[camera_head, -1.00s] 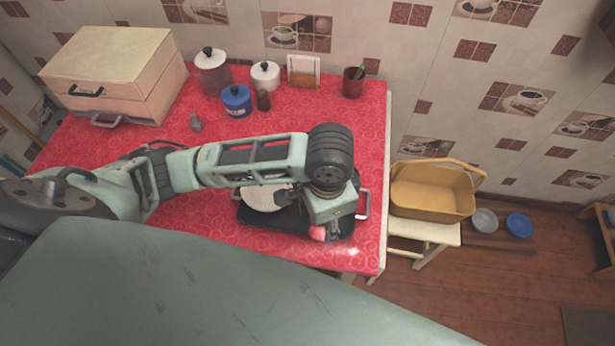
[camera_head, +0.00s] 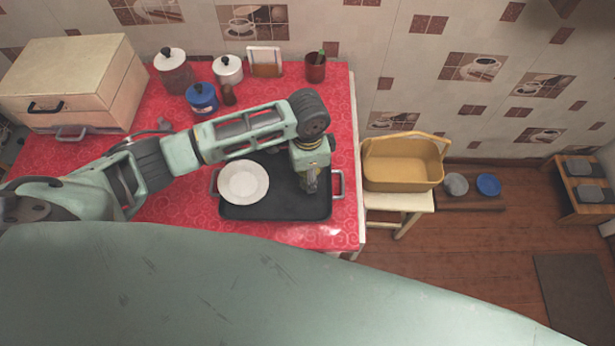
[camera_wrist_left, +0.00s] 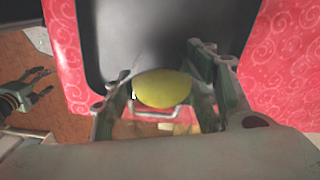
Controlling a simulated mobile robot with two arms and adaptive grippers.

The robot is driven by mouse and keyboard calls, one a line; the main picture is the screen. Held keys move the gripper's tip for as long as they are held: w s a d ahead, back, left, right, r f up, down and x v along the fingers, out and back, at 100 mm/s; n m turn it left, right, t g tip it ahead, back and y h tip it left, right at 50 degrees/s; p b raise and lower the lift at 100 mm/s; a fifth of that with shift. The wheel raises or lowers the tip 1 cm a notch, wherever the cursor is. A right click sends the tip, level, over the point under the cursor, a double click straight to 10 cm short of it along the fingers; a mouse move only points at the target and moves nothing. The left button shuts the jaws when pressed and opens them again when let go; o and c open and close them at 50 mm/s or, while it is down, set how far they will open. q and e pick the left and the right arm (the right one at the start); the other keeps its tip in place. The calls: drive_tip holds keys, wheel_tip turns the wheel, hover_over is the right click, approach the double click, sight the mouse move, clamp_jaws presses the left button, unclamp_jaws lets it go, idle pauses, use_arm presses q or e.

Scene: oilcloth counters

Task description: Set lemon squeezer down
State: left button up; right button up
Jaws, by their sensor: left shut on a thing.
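My left gripper (camera_head: 311,188) is over the right half of a black tray (camera_head: 270,211) on the red counter. In the left wrist view its fingers (camera_wrist_left: 165,92) are shut on a rounded yellow thing, which I take to be the lemon squeezer (camera_wrist_left: 163,89). The dark tray (camera_wrist_left: 150,35) lies behind it there. In the head view the squeezer is hidden by the gripper, and I cannot tell whether it touches the tray. My right gripper (camera_wrist_left: 35,92) shows at the left of the wrist view, empty, with its dark fingers apart over the floor.
A white plate (camera_head: 243,182) occupies the tray's left half. Jars, including a blue one (camera_head: 202,98), a red cup (camera_head: 316,67) and a wooden box (camera_head: 72,85) stand at the back. A yellow basket (camera_head: 402,165) sits on a stool to the right.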

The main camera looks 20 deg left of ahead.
use_arm(q)
wheel_tip(320, 180, down, 2)
drive_tip(key=shift+s+f, duration=0.1)
drive_tip(key=shift+f, duration=0.55)
drive_tip(key=shift+f, duration=0.1)
drive_tip(key=o, duration=1.4)
drive_tip(key=shift+c, duration=0.2)
drive_tip(key=shift+r, duration=0.45)
wheel_tip(320, 180, up, 11)
drive_tip(key=shift+r, duration=0.2)
